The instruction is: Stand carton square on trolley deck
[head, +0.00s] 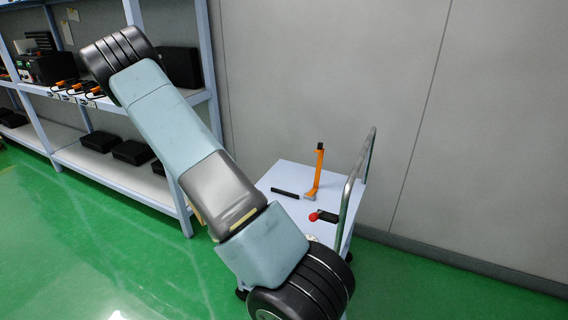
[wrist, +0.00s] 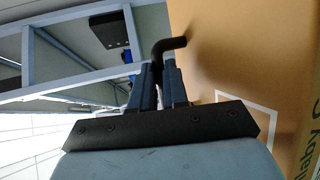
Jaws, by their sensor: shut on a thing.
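The brown carton (wrist: 235,50) fills the right of the wrist view, close to my gripper, with a white square outline and dark lettering on it. My gripper (wrist: 161,72) is shut on a bent black handle (wrist: 172,44) that reaches to the carton's face. In the head view my arm hides the gripper and most or all of the carton; a thin tan sliver (head: 196,211) beside the arm may be part of it. The trolley's pale deck (head: 284,176) stands behind my arm, its near part hidden.
On the deck lie a black bar (head: 285,193) and an upright orange-handled tool (head: 317,172). A red knob (head: 313,217) shows near the trolley's metal push rail (head: 352,190). A shelf rack (head: 115,172) with black cases stands left, a grey wall behind. Green floor is open left.

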